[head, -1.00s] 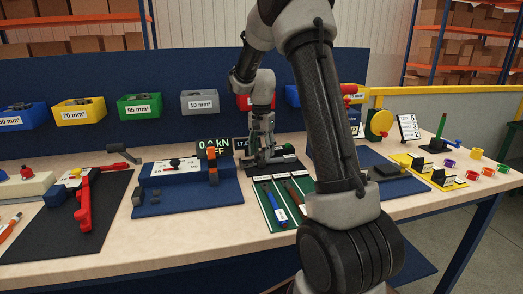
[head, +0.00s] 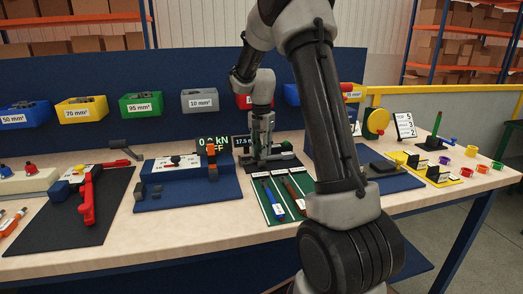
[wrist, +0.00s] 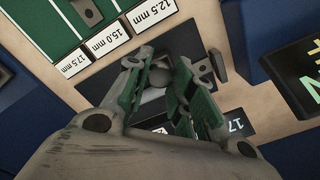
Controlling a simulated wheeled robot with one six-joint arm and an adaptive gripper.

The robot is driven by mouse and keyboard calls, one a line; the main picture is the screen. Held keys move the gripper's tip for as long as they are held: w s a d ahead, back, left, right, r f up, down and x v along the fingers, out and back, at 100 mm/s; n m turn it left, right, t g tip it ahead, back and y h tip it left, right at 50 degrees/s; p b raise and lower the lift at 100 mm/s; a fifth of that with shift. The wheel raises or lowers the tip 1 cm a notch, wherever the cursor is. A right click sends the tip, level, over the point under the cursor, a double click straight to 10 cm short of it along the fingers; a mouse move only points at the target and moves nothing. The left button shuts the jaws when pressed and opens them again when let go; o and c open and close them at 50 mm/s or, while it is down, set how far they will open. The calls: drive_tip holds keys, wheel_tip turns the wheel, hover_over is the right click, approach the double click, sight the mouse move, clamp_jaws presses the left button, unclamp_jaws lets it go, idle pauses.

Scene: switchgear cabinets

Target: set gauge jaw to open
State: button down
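The gauge stands at the back middle of the bench, on a black base (head: 287,163). Its small dark display (head: 243,142) reads about 17.5; in the wrist view the display (wrist: 235,123) shows "17". My gripper (head: 265,152) points down over the gauge in the head view and hides most of it. In the wrist view my gripper (wrist: 166,72) has its green-padded fingers apart, one on each side of a grey rounded knob (wrist: 157,76). I cannot tell whether either finger touches it. The gauge jaw itself is not clearly visible.
A green mat (head: 268,204) with labelled tools lies in front of the gauge. A blue press fixture (head: 188,187) with a kN readout stands to the left, and a blue mat (head: 395,180) lies to the right. Coloured bins (head: 141,104) line the back panel.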

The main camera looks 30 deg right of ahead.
drive_tip(key=c, duration=1.2)
unclamp_jaws()
drive_tip(key=shift+s, duration=0.25)
drive_tip(key=shift+o, duration=0.2)
wheel_tip(320, 180, up, 12)
